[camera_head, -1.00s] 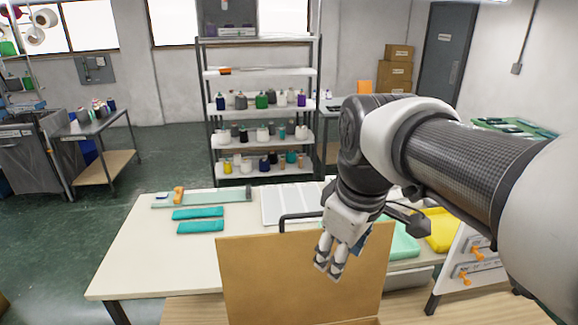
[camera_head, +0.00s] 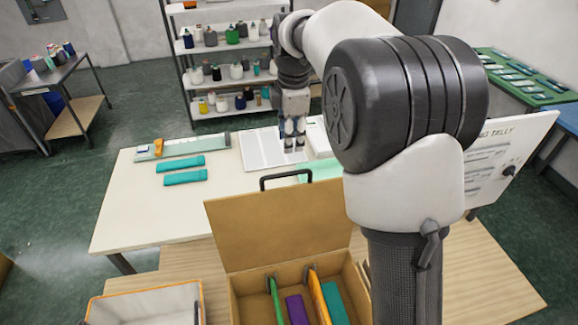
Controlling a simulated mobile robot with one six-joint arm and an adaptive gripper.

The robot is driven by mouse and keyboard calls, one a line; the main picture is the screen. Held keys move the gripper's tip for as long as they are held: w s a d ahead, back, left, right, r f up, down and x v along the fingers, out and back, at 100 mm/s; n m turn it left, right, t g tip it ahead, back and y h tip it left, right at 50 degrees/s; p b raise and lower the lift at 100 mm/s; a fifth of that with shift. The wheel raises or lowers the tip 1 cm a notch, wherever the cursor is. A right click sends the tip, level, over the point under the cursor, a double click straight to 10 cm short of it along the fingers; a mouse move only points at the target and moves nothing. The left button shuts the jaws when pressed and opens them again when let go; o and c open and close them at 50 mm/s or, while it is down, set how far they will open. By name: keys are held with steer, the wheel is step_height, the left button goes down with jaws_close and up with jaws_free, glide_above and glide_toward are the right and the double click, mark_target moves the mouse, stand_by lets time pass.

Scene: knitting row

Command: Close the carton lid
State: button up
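The carton (camera_head: 240,300) stands at the lower middle of the head view. Its brown lid (camera_head: 280,222) stands up at the back edge, open, with a dark handle (camera_head: 286,178) at its top. Inside the carton are a green, a purple, an orange and a teal item, with dark dividers. My gripper (camera_head: 294,143) points down beyond the lid, above the white table, and looks apart from the lid. Its fingers are small here, and I cannot tell how far apart they are. My arm hides the carton's right side.
A white bin with an orange rim (camera_head: 148,287) stands left of the carton. The white table (camera_head: 125,210) holds two teal strips (camera_head: 182,170) and a pale green gauge (camera_head: 185,148). A tally board (camera_head: 505,160) stands at the right. The table's left part is mostly clear.

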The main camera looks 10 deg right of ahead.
mark_target(290, 173)
steer(key=f, duration=0.4)
steer(key=w+f, duration=0.1)
steer(key=f, duration=0.7)
steer(key=shift+w, duration=0.15)
jaws_close()
